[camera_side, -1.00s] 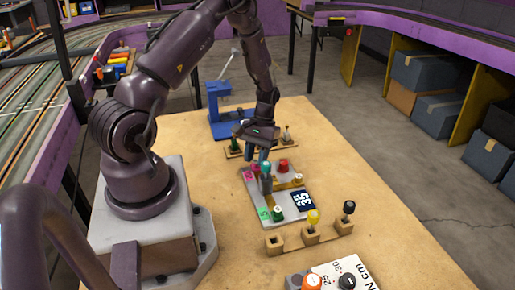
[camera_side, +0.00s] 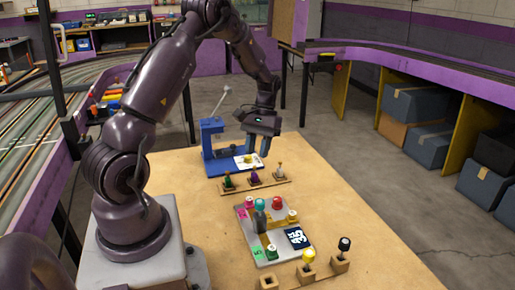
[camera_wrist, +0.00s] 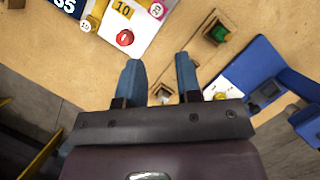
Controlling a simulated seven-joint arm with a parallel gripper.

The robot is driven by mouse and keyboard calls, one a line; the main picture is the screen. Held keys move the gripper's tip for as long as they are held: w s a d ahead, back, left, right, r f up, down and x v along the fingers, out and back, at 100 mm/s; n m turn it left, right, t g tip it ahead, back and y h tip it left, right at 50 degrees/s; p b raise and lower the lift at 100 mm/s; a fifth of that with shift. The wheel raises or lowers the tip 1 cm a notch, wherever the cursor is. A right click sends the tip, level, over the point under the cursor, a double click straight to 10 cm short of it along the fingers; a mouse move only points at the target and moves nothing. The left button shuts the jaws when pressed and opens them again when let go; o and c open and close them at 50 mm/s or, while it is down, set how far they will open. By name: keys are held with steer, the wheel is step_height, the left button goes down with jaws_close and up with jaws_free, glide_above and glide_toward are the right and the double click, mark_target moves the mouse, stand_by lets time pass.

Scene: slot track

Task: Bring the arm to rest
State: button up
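My arm is bent and reaches out over the table. The grey board (camera_side: 270,235) below carries several coloured pegs, including a red one (camera_side: 290,203), and a dark number plate (camera_side: 297,237). The red peg also shows in the wrist view (camera_wrist: 125,38).
A wooden rack (camera_side: 262,187) with green, purple and pale-topped pieces stands under the gripper. A front rack (camera_side: 305,277) holds yellow and black knobs. The blue stand bears a white plate (camera_side: 242,163) with a yellow piece. The table's right side (camera_side: 365,220) is clear.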

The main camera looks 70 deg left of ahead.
steer(key=s+d+r+m+t+y, duration=0.1)
steer(key=s+d+r+m+t, duration=0.3)
steer(key=d+r, duration=0.6)
steer(key=s+d+r+m+t+y, duration=0.2)
steer(key=s+d+r+m+t, duration=0.2)
steer(key=d+r, duration=0.6)
steer(key=s+d+m, duration=0.1)
steer(key=s+d, duration=0.1)
steer(key=d, duration=0.1)
steer(key=shift+s+d+r+t, duration=0.2)
steer(key=shift+s+r+t, duration=0.1)
steer(key=shift+s+t, duration=0.1)
